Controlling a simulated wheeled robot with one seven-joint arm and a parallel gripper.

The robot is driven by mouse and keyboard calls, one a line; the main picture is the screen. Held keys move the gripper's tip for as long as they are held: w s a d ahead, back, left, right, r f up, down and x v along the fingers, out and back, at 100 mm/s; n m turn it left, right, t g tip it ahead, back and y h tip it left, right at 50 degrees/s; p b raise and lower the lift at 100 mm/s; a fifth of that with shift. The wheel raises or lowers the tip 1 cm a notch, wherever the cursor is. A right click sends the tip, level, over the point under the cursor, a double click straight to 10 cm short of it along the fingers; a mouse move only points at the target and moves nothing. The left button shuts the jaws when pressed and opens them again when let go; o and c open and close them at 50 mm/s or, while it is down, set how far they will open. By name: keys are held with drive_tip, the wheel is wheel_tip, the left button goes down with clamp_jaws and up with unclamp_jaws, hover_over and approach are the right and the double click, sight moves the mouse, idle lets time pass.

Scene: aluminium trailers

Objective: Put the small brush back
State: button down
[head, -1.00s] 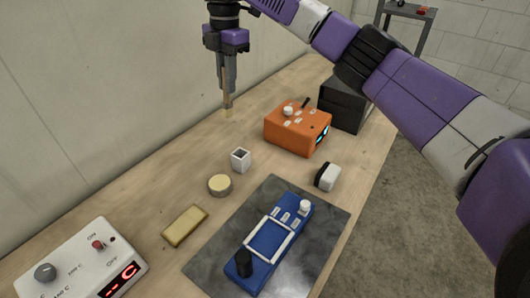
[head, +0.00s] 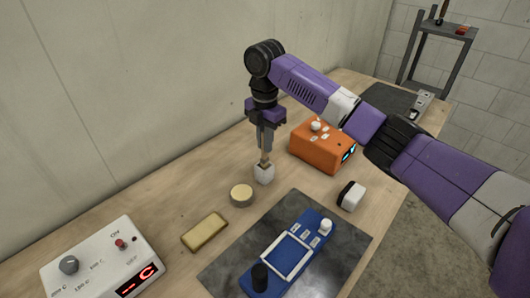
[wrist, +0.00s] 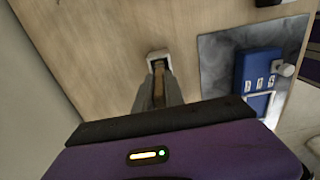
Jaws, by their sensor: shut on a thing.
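The small brush (head: 265,161) is upright in my gripper (head: 265,150), its handle between the two grey fingers. In the wrist view the brown brush (wrist: 158,93) shows between the fingers of my gripper (wrist: 159,80). The holder (wrist: 157,56) is also in the wrist view, just beyond the fingertips. I cannot tell how deep the brush reaches into it. My gripper is shut on the brush, right above the holder.
An orange box (head: 320,153) stands right of the holder. A round yellowish disc (head: 241,194) and a yellow block (head: 205,232) lie nearer. A blue device (head: 262,280) rests on a grey mat (head: 350,240), with a black-and-white block (head: 351,197) behind. A white control box (head: 90,262) stands front left.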

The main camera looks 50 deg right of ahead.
drive_tip(key=shift+f+p, duration=0.35)
drive_tip(key=shift+f, duration=1.9)
drive_tip(key=shift+f, duration=0.1)
drive_tip(key=c, duration=1.4)
unclamp_jaws()
wheel_tip(320, 180, up, 12)
drive_tip(key=shift+r+b, duration=0.1)
drive_tip(key=shift+b, duration=0.9)
